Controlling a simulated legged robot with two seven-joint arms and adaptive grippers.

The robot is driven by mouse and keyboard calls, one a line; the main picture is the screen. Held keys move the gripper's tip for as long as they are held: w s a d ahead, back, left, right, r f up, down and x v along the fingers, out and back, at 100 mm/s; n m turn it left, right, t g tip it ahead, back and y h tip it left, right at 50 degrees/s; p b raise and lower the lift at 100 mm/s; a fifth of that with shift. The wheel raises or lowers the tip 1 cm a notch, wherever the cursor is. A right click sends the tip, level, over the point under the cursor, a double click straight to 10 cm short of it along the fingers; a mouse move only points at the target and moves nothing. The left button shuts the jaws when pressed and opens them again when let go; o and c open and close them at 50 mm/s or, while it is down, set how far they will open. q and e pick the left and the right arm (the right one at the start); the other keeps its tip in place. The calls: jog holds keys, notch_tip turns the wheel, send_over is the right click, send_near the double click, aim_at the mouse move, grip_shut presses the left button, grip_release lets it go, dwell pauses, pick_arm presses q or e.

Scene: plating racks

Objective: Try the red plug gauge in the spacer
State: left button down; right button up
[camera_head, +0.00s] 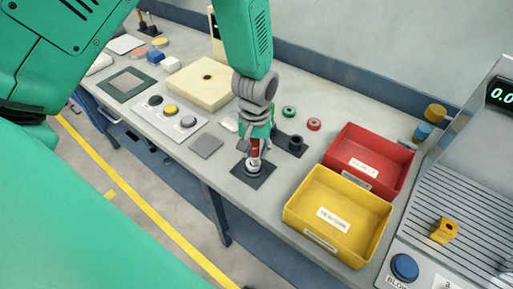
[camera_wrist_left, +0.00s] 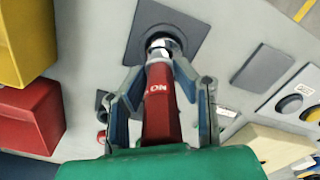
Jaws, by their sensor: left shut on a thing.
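My left gripper (camera_head: 254,148) is shut on the red plug gauge (camera_head: 255,154), which also shows in the left wrist view (camera_wrist_left: 158,105) between the two fingers (camera_wrist_left: 160,95). The gauge's red handle carries white lettering, and its silver end points down. That end is at a light metal ring, which looks like the spacer (camera_head: 253,166), on a dark square plate (camera_head: 266,179). The end meets the ring or sits just in it; I cannot tell how deep. My right gripper is not in view.
A yellow bin (camera_head: 305,212) and a red bin (camera_head: 347,142) stand to the right. A dark fixture (camera_head: 296,143) and green (camera_head: 289,111) and red (camera_head: 314,124) rings lie behind. A grey square pad (camera_head: 206,145) lies left, near the bench's front edge.

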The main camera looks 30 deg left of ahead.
pick_arm(q)
jog(key=shift+a+f, duration=0.1)
jog(key=shift+a, duration=0.15)
jog(key=shift+d, duration=0.55)
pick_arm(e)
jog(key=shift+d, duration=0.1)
pick_arm(q)
jog(key=shift+a+f, duration=0.15)
jog(key=shift+a, duration=0.15)
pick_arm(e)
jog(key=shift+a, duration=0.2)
pick_arm(q)
jog(key=shift+a, duration=0.1)
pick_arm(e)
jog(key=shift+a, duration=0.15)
pick_arm(q)
jog(key=shift+d, duration=0.2)
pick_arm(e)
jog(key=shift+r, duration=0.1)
